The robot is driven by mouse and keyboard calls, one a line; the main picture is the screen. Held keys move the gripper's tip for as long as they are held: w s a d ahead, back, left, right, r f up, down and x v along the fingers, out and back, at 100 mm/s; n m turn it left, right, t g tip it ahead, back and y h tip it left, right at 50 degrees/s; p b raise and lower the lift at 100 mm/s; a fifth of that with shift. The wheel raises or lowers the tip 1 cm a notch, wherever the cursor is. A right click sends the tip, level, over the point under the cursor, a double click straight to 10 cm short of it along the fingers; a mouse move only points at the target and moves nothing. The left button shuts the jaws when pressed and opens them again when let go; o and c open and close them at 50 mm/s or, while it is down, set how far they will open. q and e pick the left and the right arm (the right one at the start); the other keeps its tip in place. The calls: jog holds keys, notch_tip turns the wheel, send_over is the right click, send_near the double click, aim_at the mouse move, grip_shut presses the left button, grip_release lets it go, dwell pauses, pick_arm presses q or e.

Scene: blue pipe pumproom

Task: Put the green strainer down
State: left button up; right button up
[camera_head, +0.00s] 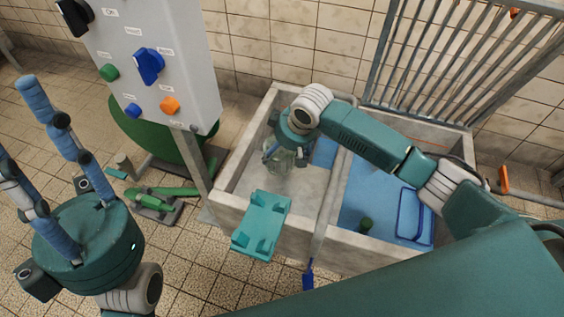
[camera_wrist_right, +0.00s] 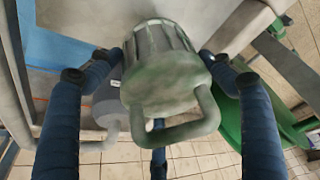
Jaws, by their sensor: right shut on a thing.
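The green strainer (camera_wrist_right: 158,62) is a pale grey-green ribbed cup with a loop handle, seen close in the right wrist view. In the head view it shows partly (camera_head: 283,161), below my right gripper (camera_head: 277,152), over the left basin of the concrete sink (camera_head: 235,178). My right gripper is shut on the strainer, with blue fingers on both sides of it. Whether the strainer touches the basin floor cannot be told. My left gripper (camera_head: 55,150) is at the left of the head view, its blue fingers raised and spread, with nothing between them.
A teal tray (camera_head: 262,224) sits at the sink's front edge. A grey control box (camera_head: 160,60) stands left; a metal rack (camera_head: 455,55) stands behind.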

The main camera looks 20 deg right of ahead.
notch_tip(320, 180, down, 6)
jog(key=b, duration=0.2)
jog(key=shift+b, duration=0.35)
jog(key=shift+r, duration=0.2)
jog(key=shift+f, duration=0.15)
jog(key=o, duration=1.3)
